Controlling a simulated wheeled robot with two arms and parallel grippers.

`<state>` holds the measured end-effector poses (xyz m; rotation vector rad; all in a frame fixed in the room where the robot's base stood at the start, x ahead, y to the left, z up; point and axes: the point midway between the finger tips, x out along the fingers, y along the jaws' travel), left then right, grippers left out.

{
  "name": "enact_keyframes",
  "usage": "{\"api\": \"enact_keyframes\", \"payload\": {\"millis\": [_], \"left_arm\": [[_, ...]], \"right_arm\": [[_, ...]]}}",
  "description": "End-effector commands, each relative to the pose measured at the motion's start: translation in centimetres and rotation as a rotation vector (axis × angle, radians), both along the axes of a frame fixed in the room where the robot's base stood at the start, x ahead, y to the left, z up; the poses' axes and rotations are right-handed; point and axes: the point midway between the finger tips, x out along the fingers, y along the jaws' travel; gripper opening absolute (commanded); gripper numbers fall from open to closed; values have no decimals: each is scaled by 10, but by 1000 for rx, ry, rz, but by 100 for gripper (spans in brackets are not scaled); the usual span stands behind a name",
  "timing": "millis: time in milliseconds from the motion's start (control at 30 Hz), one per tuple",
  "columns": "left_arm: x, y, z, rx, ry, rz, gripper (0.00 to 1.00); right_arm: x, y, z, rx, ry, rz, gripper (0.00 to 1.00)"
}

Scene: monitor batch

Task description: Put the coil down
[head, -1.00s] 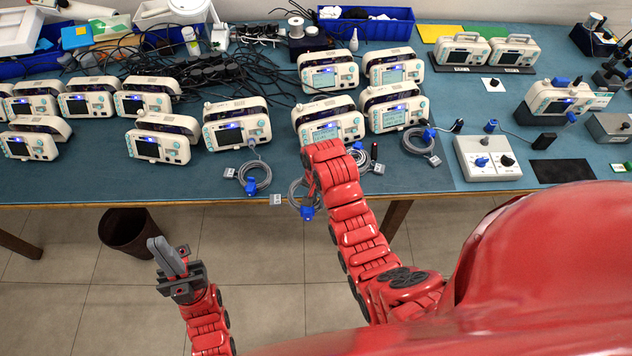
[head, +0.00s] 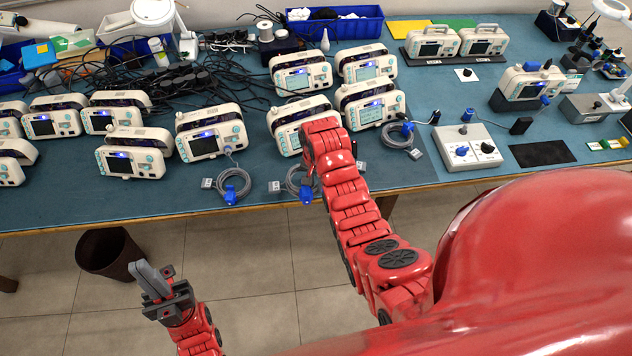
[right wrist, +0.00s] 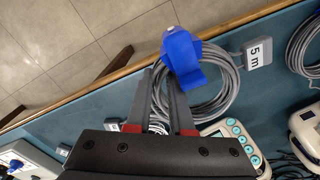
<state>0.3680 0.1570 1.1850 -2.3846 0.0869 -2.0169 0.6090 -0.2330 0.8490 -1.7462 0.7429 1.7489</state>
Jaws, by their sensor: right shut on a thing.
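A grey cable coil (head: 294,181) with a blue clip (head: 307,196) is at the table's front edge in the head view, partly hidden by my right arm. In the right wrist view the coil (right wrist: 219,104) has a blue strap (right wrist: 182,55) and a "5 m" tag (right wrist: 257,53). My right gripper (right wrist: 166,82) is shut on the coil beside the blue strap; in the head view its fingers are mostly hidden. I cannot tell whether the coil touches the table. My left gripper (head: 152,280) is empty in front of the table, its finger gap unclear.
Another coil (head: 233,187) lies to the left on the blue table (head: 110,205), and one (head: 402,135) to the right. Several monitors (head: 210,134) stand behind. A grey switch box (head: 468,147) is at the right. A dark bin (head: 110,254) stands on the floor.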

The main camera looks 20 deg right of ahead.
Motion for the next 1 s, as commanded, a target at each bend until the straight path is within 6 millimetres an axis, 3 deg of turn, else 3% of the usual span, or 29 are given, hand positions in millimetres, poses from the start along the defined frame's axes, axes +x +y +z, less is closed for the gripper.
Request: {"api": "enact_keyframes", "payload": {"millis": [333, 667, 1000], "left_arm": [[0, 0, 13, 0, 1, 0, 0], [0, 0, 19, 0, 0, 0, 0], [0, 0, 23, 0, 1, 0, 0]], "right_arm": [[31, -14, 0, 1, -3, -1, 0], [35, -16, -7, 2, 1, 0, 0], [35, -16, -33, 1, 1, -2, 0]]}}
